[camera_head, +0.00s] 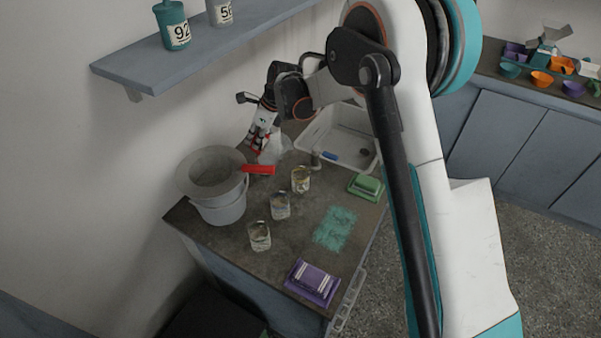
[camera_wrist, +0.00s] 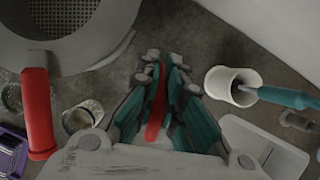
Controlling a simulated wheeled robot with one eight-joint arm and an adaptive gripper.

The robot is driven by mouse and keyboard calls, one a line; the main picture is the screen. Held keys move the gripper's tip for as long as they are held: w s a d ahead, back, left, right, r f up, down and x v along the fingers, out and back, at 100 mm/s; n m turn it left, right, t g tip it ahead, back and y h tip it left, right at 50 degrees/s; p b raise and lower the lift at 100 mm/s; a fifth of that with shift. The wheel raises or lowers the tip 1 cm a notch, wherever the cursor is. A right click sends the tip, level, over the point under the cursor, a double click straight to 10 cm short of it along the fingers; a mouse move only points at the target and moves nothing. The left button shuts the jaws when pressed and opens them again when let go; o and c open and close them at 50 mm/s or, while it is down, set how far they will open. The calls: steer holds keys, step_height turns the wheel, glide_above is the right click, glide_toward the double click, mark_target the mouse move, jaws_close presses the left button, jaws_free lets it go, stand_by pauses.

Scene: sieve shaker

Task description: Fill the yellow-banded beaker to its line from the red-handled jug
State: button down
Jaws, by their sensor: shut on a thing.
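My gripper (camera_head: 263,125) is shut on the red handle (camera_wrist: 157,103) of the jug, one teal finger on each side of it. The pale jug body (camera_head: 273,151) shows below my gripper at the back of the bench; it also shows at the bottom of the wrist view (camera_wrist: 95,163). Whether it touches the bench is unclear. Three clear beakers stand in a row: a near one (camera_head: 260,237), a middle one (camera_head: 280,207) and a far one (camera_head: 301,180). The far one seems to have a yellowish band; the bands are too small to be sure. The jug's contents are hidden.
A sieve (camera_head: 213,170) with a red handle (camera_head: 258,169) sits on a grey bucket (camera_head: 222,210), left of the beakers. A white tray (camera_head: 349,151), green block (camera_head: 366,187), teal patch (camera_head: 336,229) and purple item (camera_head: 313,281) lie rightward. A white cup (camera_wrist: 222,87) holds a teal-handled tool.

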mark_target(267, 137)
steer(key=shift+s+d+r+t+y, duration=0.25)
steer(key=shift+d+y, duration=0.2)
steer(key=shift+d, duration=0.15)
steer(key=shift+s+d+r+t+y, duration=0.1)
steer(key=shift+d+r+t+y, duration=0.1)
steer(key=shift+d+y, duration=0.3)
steer(key=shift+s+d+t+y+b, duration=0.2)
steer(key=shift+d+y+b, duration=0.25)
steer(key=shift+y, duration=0.2)
steer(key=shift+s+d+t+y+b, duration=0.15)
steer(key=shift+d+y+b, duration=0.2)
steer(key=shift+y+b, duration=0.25)
steer(key=shift+r, duration=0.15)
steer(key=shift+s+d+t+y+b, duration=0.2)
steer(key=shift+d+t+y+b, duration=0.15)
steer(key=shift+d+y+b, duration=0.45)
steer(key=shift+s+d+t+y+b, duration=0.2)
steer(key=shift+d+t+y+b, duration=0.25)
steer(key=shift+y+b, duration=0.5)
stand_by(3.8)
